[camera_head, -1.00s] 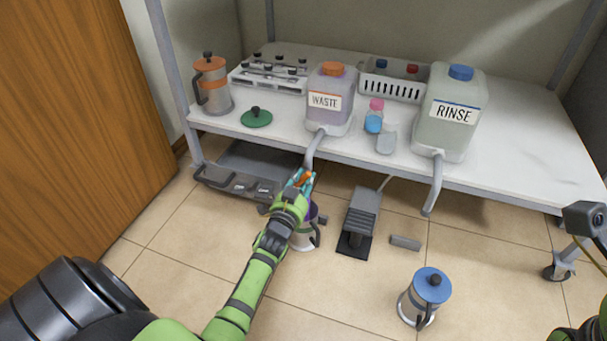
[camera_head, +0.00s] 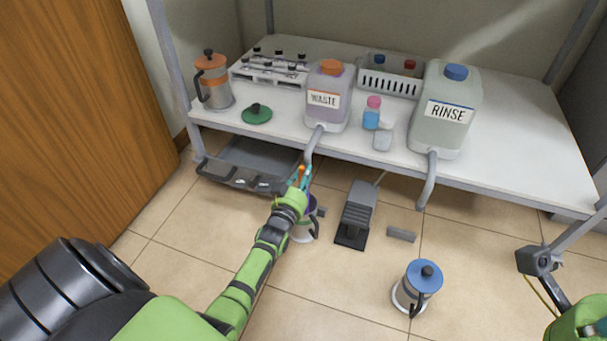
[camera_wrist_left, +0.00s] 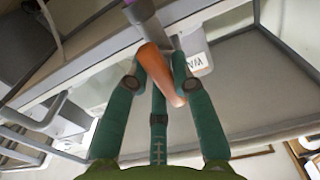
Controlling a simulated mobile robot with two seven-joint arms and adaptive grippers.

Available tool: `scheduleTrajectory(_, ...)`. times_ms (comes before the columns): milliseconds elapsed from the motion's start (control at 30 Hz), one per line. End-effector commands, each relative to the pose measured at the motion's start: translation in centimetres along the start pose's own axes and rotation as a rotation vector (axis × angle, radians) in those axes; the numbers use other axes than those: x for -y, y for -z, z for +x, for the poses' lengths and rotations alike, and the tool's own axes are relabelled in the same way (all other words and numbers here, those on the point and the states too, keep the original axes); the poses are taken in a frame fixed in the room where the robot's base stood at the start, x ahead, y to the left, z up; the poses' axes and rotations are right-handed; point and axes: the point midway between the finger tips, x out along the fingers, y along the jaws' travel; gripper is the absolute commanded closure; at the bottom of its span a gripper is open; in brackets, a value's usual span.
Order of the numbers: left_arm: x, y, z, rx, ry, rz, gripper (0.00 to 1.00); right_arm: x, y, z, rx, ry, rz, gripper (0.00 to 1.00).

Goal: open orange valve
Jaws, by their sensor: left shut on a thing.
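The orange valve handle (camera_wrist_left: 160,75) is held between the green fingers of my left gripper (camera_wrist_left: 157,85) in the left wrist view. In the head view my left gripper (camera_head: 300,183) is at the lower end of the grey spout (camera_head: 313,145) of the WASTE jug (camera_head: 330,82), and a bit of the orange handle (camera_head: 302,170) shows there. The jug has an orange cap and stands on the shelf. A metal pitcher (camera_head: 303,236) stands on the floor below the spout, partly hidden by my gripper. My right gripper is not clearly seen; only part of my right arm shows at the lower right.
The RINSE jug (camera_head: 446,105) with a blue cap stands on the shelf (camera_head: 515,150), its own spout (camera_head: 428,180) hanging over the edge. A foot pedal (camera_head: 356,214), a small grey block (camera_head: 401,234) and a blue-lidded pitcher (camera_head: 418,287) are on the floor.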

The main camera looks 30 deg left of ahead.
Motion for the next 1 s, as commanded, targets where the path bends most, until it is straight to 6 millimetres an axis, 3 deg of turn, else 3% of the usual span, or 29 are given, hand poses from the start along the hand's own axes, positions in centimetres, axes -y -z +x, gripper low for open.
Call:
scheduleTrajectory(400, 0.0, 0.2, 0.1, -0.004, 0.001, -0.011, 1.00, 0.0, 0.0, -0.1, 0.002, -0.001, 0.001, 1.00)
scheduleTrajectory(433, 0.0, 0.2, 0.1, -0.004, 0.001, -0.011, 0.68, 0.0, 0.0, -0.1, 0.003, -0.001, 0.001, 1.00)
scheduleTrajectory(467, 0.0, 0.2, 0.1, -0.004, 0.001, -0.011, 0.56, 0.0, 0.0, -0.1, 0.003, -0.001, 0.001, 1.00)
scheduleTrajectory(500, 0.0, 0.2, 0.1, -0.004, 0.001, -0.011, 0.51, 0.0, 0.0, -0.1, 0.003, -0.001, 0.001, 1.00)
scheduleTrajectory(833, 0.0, 0.0, -0.1, -0.001, 0.000, -0.008, 0.51, 0.0, -0.1, -0.1, 0.006, 0.002, -0.001, 1.00)
scheduleTrajectory(1000, 0.0, -0.1, -1.9, 0.001, 0.000, -0.008, 0.51, 0.0, -0.1, -0.1, 0.004, 0.001, 0.000, 1.00)
